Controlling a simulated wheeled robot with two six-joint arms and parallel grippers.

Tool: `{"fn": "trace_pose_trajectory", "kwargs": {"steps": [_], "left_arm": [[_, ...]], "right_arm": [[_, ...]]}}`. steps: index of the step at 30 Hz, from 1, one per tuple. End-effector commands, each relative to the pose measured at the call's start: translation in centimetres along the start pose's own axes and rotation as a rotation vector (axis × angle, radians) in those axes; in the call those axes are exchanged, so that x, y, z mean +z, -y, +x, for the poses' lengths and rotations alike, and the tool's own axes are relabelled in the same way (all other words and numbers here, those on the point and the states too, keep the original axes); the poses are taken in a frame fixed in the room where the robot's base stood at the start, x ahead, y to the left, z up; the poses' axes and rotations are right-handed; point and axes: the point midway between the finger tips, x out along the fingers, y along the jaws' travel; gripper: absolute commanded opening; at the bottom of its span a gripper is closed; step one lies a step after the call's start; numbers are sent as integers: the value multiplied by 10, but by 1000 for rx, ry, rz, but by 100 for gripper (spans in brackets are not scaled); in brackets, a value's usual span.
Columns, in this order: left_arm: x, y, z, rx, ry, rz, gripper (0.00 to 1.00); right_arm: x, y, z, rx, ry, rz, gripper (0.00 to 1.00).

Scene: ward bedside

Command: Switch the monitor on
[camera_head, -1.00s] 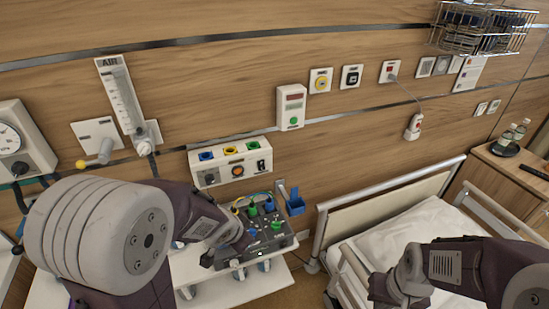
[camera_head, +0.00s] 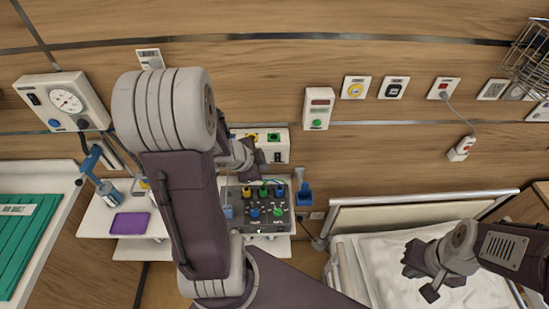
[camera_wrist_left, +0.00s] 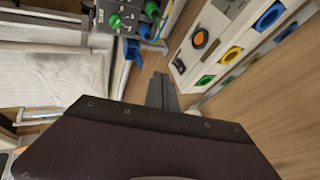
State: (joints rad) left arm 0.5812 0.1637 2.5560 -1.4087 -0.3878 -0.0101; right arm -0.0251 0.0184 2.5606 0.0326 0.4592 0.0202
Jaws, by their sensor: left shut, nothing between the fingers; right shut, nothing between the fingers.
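No screen clearly marked as the monitor shows. A dark box (camera_head: 280,208) with coloured sockets and knobs and a small green light stands on the shelf. My left gripper (camera_head: 249,166) is shut and empty, in front of the white socket panel (camera_head: 274,146) and above the box; its arm hides the panel's left part. In the left wrist view the shut fingers (camera_wrist_left: 163,92) point between the panel, with its orange round control (camera_wrist_left: 200,38), and the box. My right gripper (camera_head: 420,284) is shut over the bed.
A bed (camera_head: 385,262) stands at right. A blue holder (camera_head: 304,194) hangs beside the box. A purple item (camera_head: 130,223) lies on the white shelf (camera_head: 100,225). A gauge unit (camera_head: 64,102) is on the wall at left. A plug on a cord (camera_head: 461,148) hangs at right.

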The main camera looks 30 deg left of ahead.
Motion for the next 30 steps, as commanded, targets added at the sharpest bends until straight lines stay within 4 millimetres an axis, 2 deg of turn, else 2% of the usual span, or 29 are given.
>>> {"fn": "trace_pose_trajectory", "kwargs": {"steps": [4,7,20,22,30], "left_arm": [[0,0,2,0,-1,1,0],[1,-2,14,1,-1,1,0],[2,-3,106,2,-1,1,0],[-1,11,105,0,0,0,0],[1,33,120,0,0,0,0]], "right_arm": [[0,0,2,0,0,0,0],[1,0,11,0,0,0,0],[6,-1,64,0,0,0,0],[5,-1,51,0,0,0,0],[4,-1,41,0,-1,0,0]]}}
